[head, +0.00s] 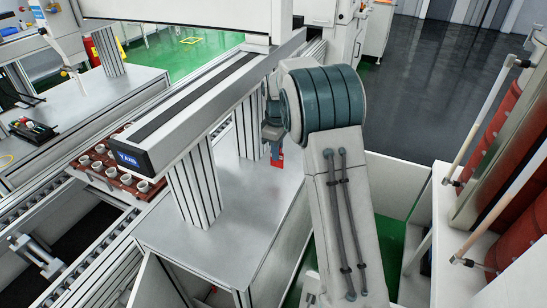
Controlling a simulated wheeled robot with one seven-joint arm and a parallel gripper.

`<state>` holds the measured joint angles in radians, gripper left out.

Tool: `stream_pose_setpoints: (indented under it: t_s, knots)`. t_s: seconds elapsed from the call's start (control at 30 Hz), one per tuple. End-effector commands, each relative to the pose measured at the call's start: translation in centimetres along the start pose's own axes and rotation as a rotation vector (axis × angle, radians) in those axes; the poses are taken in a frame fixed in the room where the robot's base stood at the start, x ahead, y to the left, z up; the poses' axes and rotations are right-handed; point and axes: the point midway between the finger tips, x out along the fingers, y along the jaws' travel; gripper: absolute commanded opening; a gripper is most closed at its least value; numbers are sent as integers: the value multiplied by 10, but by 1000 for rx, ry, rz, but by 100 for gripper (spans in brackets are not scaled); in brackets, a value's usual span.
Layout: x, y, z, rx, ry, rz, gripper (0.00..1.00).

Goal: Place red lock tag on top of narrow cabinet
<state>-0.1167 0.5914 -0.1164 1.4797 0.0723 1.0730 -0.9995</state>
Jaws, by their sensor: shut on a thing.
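The red lock tag (278,159) is a small red piece hanging at the tip of my gripper (274,146). My gripper is shut on it, and my arm's large joint partly covers the gripper from this view. The tag shows above the grey metal top of a cabinet (259,222) that stands under the Y-axis beam. I cannot tell whether the tag touches that top or is held above it. I also cannot tell for sure whether this is the narrow cabinet.
The Y-axis beam (205,108) and its ribbed posts (196,187) rise from the cabinet top, left of my gripper. A red tray (96,181) of small pots sits on the conveyor at left. White panels (385,184) stand at right. The front of the cabinet top is bare.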

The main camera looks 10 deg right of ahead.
Motion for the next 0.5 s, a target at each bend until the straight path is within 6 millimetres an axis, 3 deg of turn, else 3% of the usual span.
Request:
stream_pose_setpoints:
  t_s: [0.13,0.5]
  knots:
    - [7,2,-12,1,0,1,0]
    - [48,2,-13,4,0,0,0]
